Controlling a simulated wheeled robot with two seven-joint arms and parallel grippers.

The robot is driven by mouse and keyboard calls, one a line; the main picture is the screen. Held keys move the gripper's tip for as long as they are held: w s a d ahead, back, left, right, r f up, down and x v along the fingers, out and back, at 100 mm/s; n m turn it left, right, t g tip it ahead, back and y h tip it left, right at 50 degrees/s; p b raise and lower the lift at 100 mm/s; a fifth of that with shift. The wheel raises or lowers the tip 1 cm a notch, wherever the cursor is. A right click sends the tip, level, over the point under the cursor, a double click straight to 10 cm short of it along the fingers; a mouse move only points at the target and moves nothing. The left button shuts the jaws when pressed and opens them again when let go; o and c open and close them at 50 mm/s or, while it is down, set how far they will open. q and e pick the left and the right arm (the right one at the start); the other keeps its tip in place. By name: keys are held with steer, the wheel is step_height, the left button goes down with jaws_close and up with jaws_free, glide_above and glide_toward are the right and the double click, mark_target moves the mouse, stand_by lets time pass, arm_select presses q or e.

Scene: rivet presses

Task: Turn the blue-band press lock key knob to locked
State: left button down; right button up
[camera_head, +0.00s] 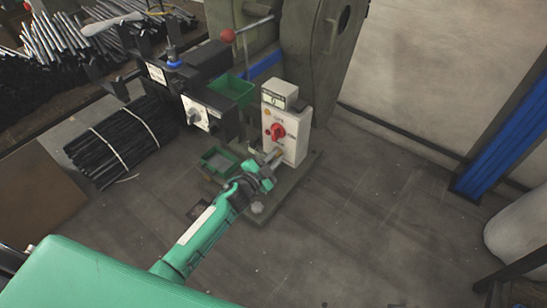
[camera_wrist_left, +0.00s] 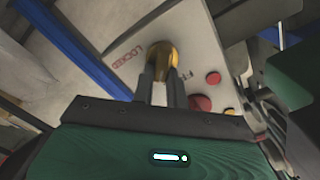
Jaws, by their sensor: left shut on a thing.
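The press (camera_head: 325,45) with a blue band (camera_head: 263,66) carries a white control box (camera_head: 291,150) on its front. The brass lock key knob (camera_wrist_left: 160,56) sits on the box face between the printed words LOCKED and FREE in the left wrist view. My left gripper (camera_head: 272,158) reaches the lower part of the box, and its two fingers are closed on the brass knob from both sides. The fingers hide part of the knob, so I cannot tell which word it points to. My right gripper is not in view.
Bundled black rods (camera_head: 122,140) lie farther left.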

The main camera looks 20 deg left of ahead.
arm_select(q)
steer(key=shift+s+d+f+m+b, duration=0.15)
steer(key=shift+m+b, duration=0.3)
steer(key=shift+m, duration=1.15)
steer(key=shift+w+f+m+b, duration=0.1)
steer(key=shift+f+m+b, duration=0.3)
steer(key=shift+m, duration=1.2)
steer(key=shift+s+d+f+m+b, duration=0.1)
steer(key=shift+m+b, duration=0.4)
steer(key=shift+m, duration=1.1)
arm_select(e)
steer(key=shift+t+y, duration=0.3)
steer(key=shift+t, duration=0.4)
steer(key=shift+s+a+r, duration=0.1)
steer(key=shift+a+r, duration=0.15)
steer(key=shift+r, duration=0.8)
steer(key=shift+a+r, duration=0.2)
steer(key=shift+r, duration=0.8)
arm_select(q)
steer(key=c, duration=1.4)
jaws_free()
steer(key=v, duration=1.4)
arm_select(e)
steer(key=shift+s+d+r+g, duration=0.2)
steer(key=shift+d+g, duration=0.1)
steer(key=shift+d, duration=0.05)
